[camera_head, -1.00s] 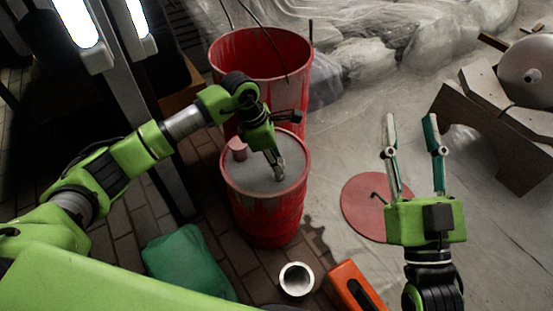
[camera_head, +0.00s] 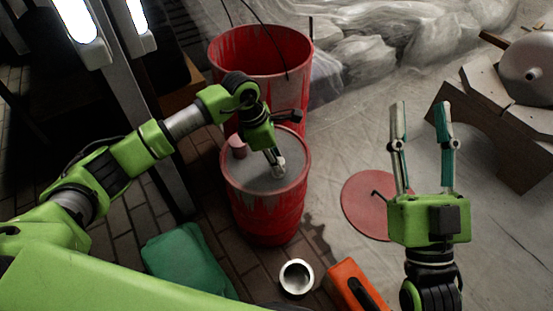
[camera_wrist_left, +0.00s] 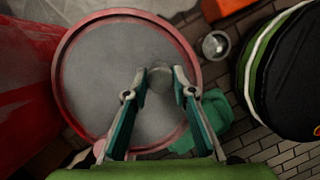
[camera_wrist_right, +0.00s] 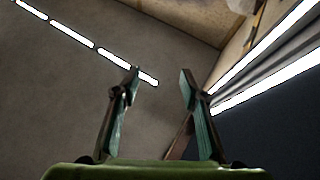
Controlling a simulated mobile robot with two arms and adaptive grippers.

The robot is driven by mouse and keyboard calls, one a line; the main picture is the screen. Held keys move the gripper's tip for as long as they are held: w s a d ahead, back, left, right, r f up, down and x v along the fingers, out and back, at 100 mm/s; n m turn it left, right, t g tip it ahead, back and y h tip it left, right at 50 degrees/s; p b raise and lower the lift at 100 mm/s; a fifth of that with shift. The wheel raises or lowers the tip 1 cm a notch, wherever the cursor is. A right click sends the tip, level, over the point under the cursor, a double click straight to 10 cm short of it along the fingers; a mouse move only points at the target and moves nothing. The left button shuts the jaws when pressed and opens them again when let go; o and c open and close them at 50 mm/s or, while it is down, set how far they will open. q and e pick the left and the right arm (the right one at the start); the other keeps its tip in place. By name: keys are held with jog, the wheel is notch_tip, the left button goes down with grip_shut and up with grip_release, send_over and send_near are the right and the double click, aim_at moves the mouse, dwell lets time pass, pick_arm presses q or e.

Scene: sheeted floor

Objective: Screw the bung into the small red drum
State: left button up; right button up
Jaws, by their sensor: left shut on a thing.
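The small red drum (camera_head: 268,215) stands upright in the middle of the head view, with a grey top (camera_head: 265,168). My left gripper (camera_head: 279,171) reaches down to the right part of that top. In the left wrist view, its fingers (camera_wrist_left: 159,76) are shut on a small grey round thing, which looks like the bung (camera_wrist_left: 160,80), at the drum top. Whether the bung sits in the hole or on the surface cannot be told; the hole is hidden. My right gripper (camera_head: 421,106) is open and empty, raised over the sheeted floor at right.
A larger open red drum (camera_head: 259,50) stands behind. A pinkish cylinder (camera_head: 237,147) is on the small drum's top at left. A red disc (camera_head: 372,206), a metal can (camera_head: 296,278), an orange case (camera_head: 352,287) and a green bundle (camera_head: 183,258) lie around the drum.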

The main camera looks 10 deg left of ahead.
pick_arm(q)
jog(key=shift+f, duration=0.1)
pick_arm(e)
jog(key=shift+s+r, duration=0.15)
pick_arm(q)
jog(key=shift+f+b, duration=0.25)
jog(key=shift+b, duration=0.05)
pick_arm(e)
jog(key=shift+s+d+r+t, duration=0.1)
jog(key=shift+s+r+t, duration=0.3)
jog(key=shift+r, duration=0.15)
jog(key=shift+s+r+t, duration=0.3)
jog(key=shift+r+t, duration=0.1)
jog(key=shift+r, duration=0.1)
jog(key=shift+f, duration=0.15)
pick_arm(q)
jog(key=shift+f, duration=0.1)
pick_arm(e)
jog(key=shift+s+r, duration=0.2)
jog(key=shift+s, duration=0.05)
